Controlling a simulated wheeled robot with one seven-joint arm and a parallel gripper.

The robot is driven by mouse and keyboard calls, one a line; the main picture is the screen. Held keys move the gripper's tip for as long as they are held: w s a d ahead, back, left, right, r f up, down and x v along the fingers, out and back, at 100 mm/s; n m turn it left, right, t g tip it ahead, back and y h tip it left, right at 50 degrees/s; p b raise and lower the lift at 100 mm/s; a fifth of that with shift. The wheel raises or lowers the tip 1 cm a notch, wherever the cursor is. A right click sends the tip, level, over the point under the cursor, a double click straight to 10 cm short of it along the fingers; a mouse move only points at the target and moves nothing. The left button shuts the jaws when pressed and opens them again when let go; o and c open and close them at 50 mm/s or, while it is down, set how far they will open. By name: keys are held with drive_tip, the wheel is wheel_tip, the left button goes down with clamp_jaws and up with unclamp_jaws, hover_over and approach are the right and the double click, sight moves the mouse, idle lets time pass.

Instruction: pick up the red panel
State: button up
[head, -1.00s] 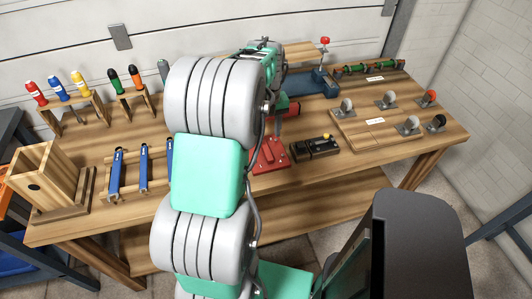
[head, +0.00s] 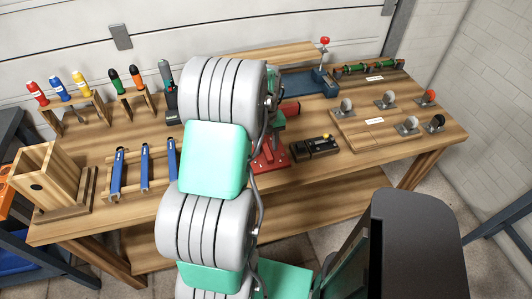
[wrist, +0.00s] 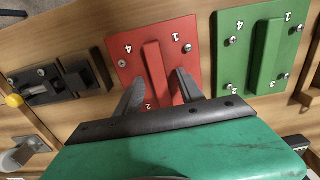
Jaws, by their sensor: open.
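The red panel (wrist: 137,42) lies on the bench, with a raised red bar handle across its middle, white numbers and screws at visible corners. It also shows in the head view (head: 271,163), partly hidden by my arm. In the wrist view my gripper (wrist: 161,76) is open, its two dark fingers on either side of the handle, with gaps to it. I cannot tell how far down the fingertips reach. The gripper's body hides the panel's lower part. A similar green panel (wrist: 235,60) is to the right of the red one in the wrist view.
Screwdriver stands (head: 85,103) and a blue vise (head: 308,83) are behind.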

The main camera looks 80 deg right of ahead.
drive_tip(key=shift+f, duration=0.1)
clamp_jaws()
idle(0.6)
